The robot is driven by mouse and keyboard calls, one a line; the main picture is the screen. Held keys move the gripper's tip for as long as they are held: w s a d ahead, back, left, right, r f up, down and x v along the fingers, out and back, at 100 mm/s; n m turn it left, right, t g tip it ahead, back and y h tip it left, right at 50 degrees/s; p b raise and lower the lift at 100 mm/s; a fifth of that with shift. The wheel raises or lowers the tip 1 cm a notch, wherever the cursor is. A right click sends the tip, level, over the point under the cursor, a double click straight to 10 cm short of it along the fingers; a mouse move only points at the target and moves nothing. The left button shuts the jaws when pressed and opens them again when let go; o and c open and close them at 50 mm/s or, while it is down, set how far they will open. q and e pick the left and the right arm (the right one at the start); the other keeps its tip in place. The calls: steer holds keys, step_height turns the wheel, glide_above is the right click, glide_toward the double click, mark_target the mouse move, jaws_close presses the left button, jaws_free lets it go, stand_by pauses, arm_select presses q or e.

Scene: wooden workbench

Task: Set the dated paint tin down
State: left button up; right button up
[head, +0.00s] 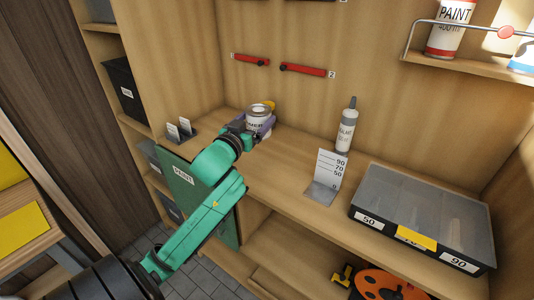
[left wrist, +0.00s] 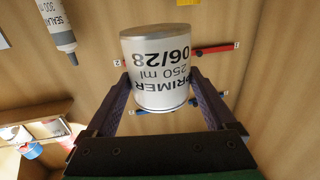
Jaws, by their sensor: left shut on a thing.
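The dated paint tin (left wrist: 160,65) is white with a grey end and reads "PRIMER 250 ml 06/28", upside down in the left wrist view. It also shows in the head view (head: 257,117), over the back left of the workbench (head: 285,160). My left gripper (left wrist: 160,100) is shut on it, one purple finger on each side. In the head view the gripper (head: 258,128) hides part of the tin. I cannot tell whether the tin's base touches the bench. My right gripper is not in view.
A sealant bottle (head: 347,128) stands to the right, with a numbered gauge card (head: 326,178) before it. A lidded divided box (head: 422,215) fills the right end. Small card holders (head: 181,131) stand at the left. Red bars (head: 305,70) hang on the back wall. Bench between tin and gauge is clear.

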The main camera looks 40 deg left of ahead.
arm_select(q)
steer(key=f+b, duration=0.1)
steer(key=f, duration=1.1)
steer(key=shift+w, duration=0.35)
steer(key=shift+f, duration=0.15)
steer(key=o, duration=1.5)
steer(key=b+v, duration=0.1)
steer(key=v, duration=1.1)
steer(key=shift+r+b, duration=0.25)
steer(key=shift+b, duration=0.1)
